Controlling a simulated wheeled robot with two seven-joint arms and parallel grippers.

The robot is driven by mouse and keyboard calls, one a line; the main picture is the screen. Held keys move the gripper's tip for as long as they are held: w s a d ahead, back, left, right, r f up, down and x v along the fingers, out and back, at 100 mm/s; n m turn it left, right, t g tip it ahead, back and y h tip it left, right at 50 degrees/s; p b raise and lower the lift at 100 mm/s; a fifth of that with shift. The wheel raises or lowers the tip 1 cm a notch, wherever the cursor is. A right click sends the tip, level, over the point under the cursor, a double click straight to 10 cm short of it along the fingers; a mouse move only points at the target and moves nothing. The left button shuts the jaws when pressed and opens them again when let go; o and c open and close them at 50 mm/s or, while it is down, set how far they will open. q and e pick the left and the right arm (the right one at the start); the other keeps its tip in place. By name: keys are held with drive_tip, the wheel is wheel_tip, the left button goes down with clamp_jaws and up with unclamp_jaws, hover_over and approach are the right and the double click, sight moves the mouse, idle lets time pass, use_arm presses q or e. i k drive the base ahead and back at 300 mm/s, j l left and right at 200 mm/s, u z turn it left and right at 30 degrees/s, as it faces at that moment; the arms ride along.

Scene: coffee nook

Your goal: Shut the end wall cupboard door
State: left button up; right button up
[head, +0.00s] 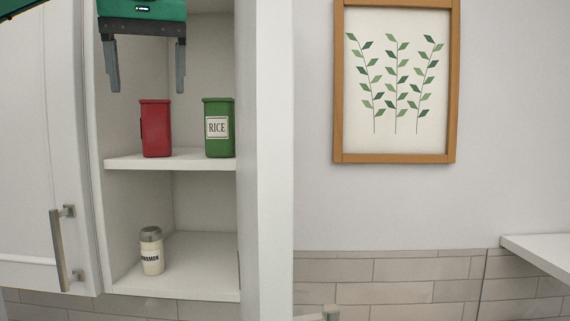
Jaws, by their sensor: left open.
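The end wall cupboard (205,243) is open and its shelves show. Its white door (275,160) stands swung out toward me on the right side, seen nearly edge-on. A small metal piece (330,313) at the bottom edge, just right of the door, looks like the end of its handle; the rest is out of frame. My left gripper (147,86) is at the top left, in front of the cupboard's opening. Its two grey fingers point down, spread apart and empty, left of the door and not touching it. My right gripper is not in view.
A red canister (155,128) and a green rice canister (218,128) stand on the middle shelf, a cinnamon jar (151,251) on the bottom one. A neighbouring closed door (25,150) has a bar handle (59,250). A framed picture (395,158) and white shelf (545,250) are right.

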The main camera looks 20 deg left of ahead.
sight(264, 48)
drive_tip(key=k, duration=2)
